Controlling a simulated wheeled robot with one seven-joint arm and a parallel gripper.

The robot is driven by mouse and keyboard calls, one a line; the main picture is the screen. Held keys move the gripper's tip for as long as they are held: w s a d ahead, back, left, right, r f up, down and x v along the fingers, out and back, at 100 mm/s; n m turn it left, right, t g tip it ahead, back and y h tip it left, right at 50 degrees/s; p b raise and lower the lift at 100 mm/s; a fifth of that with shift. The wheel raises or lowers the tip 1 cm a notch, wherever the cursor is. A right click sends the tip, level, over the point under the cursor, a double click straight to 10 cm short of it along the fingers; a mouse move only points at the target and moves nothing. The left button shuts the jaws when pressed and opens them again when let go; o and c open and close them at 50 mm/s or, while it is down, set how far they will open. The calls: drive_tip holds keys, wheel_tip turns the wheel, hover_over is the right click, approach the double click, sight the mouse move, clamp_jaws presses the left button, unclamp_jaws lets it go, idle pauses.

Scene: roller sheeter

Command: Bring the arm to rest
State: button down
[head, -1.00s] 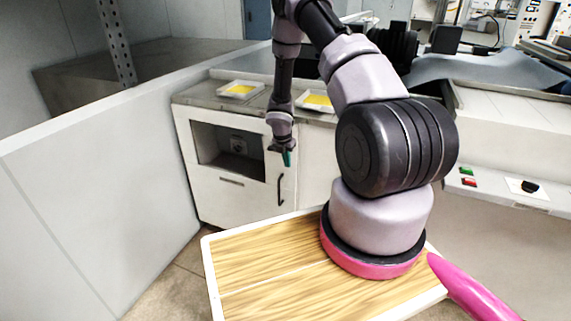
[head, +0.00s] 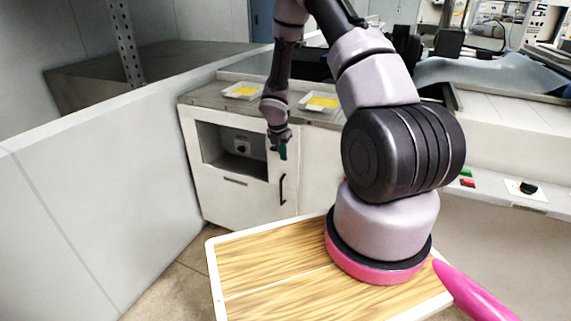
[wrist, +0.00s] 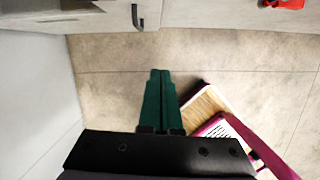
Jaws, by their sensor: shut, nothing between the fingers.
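My gripper (head: 281,152) hangs below my raised arm in the head view, in front of the white cabinet (head: 239,191). Its green fingers point down, beside the cabinet's open niche (head: 222,141) and above the black door handle (head: 282,189). In the wrist view the green fingers (wrist: 160,92) lie side by side with no gap. They are shut and hold nothing. Bare floor (wrist: 125,50) shows beyond the fingertips.
Two white trays with yellow contents, a left one (head: 242,91) and a right one (head: 319,103), sit on the cabinet's counter (head: 204,94). A white partition (head: 90,190) stands at left. Green and red buttons (head: 467,182) and a black knob (head: 528,188) are on the machine at right.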

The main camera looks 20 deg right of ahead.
drive_tip(key=s+r+m+t, duration=0.1)
drive_tip(key=s+r+m, duration=0.3)
drive_tip(key=r, duration=0.7)
drive_tip(key=s+r+m, duration=0.2)
drive_tip(key=r+m, duration=0.4)
drive_tip(key=r, duration=0.4)
drive_tip(key=s+r+m+t, duration=0.1)
drive_tip(key=s+r+m, duration=0.3)
drive_tip(key=r, duration=0.7)
drive_tip(key=s+a+r+m+t+y, duration=0.1)
drive_tip(key=s+a+r+m+y, duration=0.1)
drive_tip(key=s+r+m, duration=0.5)
drive_tip(key=s+a+r+m+t+y, duration=0.2)
drive_tip(key=s+a+r+m, duration=0.2)
drive_tip(key=s, duration=1)
wheel_tip(320, 180, up, 4)
drive_tip(key=m, duration=0.5)
drive_tip(key=shift+a+f, duration=0.2)
